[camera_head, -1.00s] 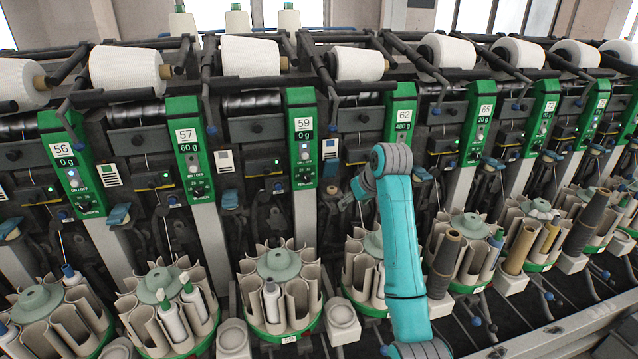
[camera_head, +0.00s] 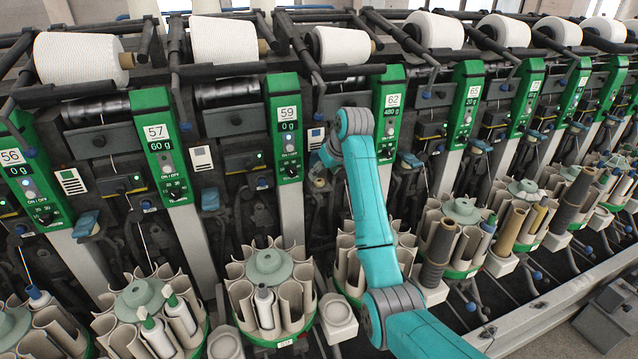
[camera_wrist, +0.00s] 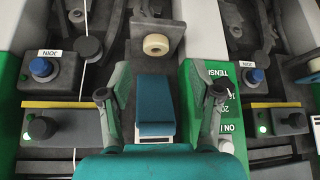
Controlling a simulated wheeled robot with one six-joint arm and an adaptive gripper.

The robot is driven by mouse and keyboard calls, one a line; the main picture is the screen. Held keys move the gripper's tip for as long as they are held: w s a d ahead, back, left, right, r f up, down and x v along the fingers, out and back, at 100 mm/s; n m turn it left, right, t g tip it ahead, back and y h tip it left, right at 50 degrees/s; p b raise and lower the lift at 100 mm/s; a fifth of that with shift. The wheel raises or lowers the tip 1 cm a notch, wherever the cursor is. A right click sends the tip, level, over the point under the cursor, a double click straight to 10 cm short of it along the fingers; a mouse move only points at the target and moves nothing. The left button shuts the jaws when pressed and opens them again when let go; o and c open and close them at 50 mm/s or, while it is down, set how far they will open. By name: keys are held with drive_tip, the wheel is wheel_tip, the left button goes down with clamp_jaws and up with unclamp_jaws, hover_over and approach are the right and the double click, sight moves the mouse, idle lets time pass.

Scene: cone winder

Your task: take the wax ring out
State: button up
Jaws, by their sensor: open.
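A blue lever (camera_wrist: 155,100) shows between the fingers, below the ring. In the head view my gripper (camera_head: 324,160) is at the unit between panels 59 and 62. The ring cannot be made out surely there.
Green panels (camera_head: 285,130) and (camera_head: 389,115) flank the gripper. Dark boxes with blue JOIN buttons (camera_wrist: 40,67) and (camera_wrist: 252,76) stand at both sides. A bobbin magazine (camera_head: 240,295) is below. White yarn cones (camera_head: 340,46) sit above. A thread (camera_wrist: 82,60) runs at the left.

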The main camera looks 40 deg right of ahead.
sight(319, 180)
drive_tip(key=x, duration=0.5)
drive_tip(key=shift+d, duration=0.25)
drive_tip(key=shift+s, duration=0.1)
drive_tip(key=c, duration=0.8)
